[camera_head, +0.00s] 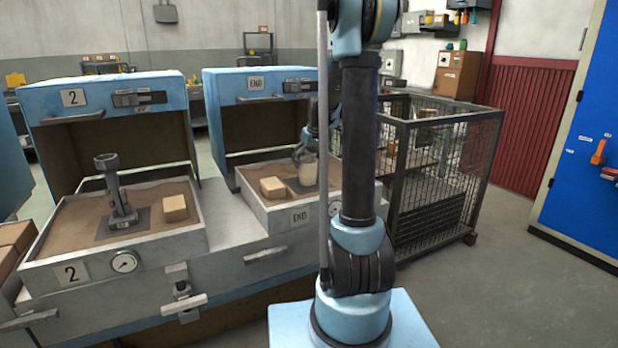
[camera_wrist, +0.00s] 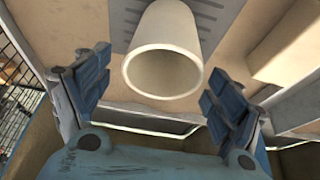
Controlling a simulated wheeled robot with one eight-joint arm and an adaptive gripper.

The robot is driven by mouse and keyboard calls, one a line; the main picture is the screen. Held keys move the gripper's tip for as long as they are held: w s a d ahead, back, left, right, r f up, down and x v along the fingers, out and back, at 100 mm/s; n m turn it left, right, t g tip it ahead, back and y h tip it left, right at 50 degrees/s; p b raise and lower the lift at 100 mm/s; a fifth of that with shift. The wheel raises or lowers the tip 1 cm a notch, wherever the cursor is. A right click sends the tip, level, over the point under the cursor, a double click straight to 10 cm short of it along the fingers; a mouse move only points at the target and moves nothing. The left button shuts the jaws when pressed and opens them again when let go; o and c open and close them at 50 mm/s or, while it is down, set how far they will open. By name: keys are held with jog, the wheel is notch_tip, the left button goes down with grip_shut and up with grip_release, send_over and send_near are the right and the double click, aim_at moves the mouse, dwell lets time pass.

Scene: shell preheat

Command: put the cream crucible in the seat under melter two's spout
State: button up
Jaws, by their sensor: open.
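The cream crucible (camera_head: 308,172) stands in the sand of the box labelled END, partly hidden by my arm. In the wrist view the crucible (camera_wrist: 160,55) shows its open, empty-looking mouth, on or over a grey slotted plate (camera_wrist: 205,20). My gripper (camera_head: 303,152) is at the crucible. In the wrist view my gripper (camera_wrist: 157,98) is open, with one blue-grey finger on each side of the crucible's mouth and gaps visible. In the box labelled 2, a grey upright fixture (camera_head: 118,193) stands on a dark plate (camera_head: 138,224); I cannot make out a separate spout or seat.
Box 2 (camera_head: 150,250) and the END box (camera_head: 288,222) each hold a tan block, (camera_head: 175,208) and (camera_head: 272,187). Raised blue hoods (camera_head: 105,90) stand behind them. A wire-mesh cage (camera_head: 440,180) stands right of my arm. Floor at the right is clear.

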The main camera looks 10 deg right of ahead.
aim_at(306, 160)
jog(key=shift+x, duration=2.85)
jog(key=shift+s, duration=0.15)
jog(key=c, duration=1.5)
jog(key=shift+r, duration=0.1)
notch_tip(306, 160, up, 9)
jog(key=f+m, duration=0.1)
jog(key=f, duration=0.1)
jog(key=w+f+m+h, duration=0.1)
jog(key=f+m, duration=0.1)
jog(key=w+f+m+h, duration=0.1)
jog(key=m, duration=0.1)
jog(key=shift+w+d+f, duration=0.2)
jog(key=shift+f, duration=0.2)
jog(key=shift+w+d+f+m+h, duration=0.1)
jog(key=shift+f+m+h, duration=0.1)
jog(key=shift+f+m, duration=0.25)
jog(key=shift+w+d+f+m+h, duration=0.1)
jog(key=shift+w+f+m+h, duration=0.15)
jog(key=shift+m, duration=0.3)
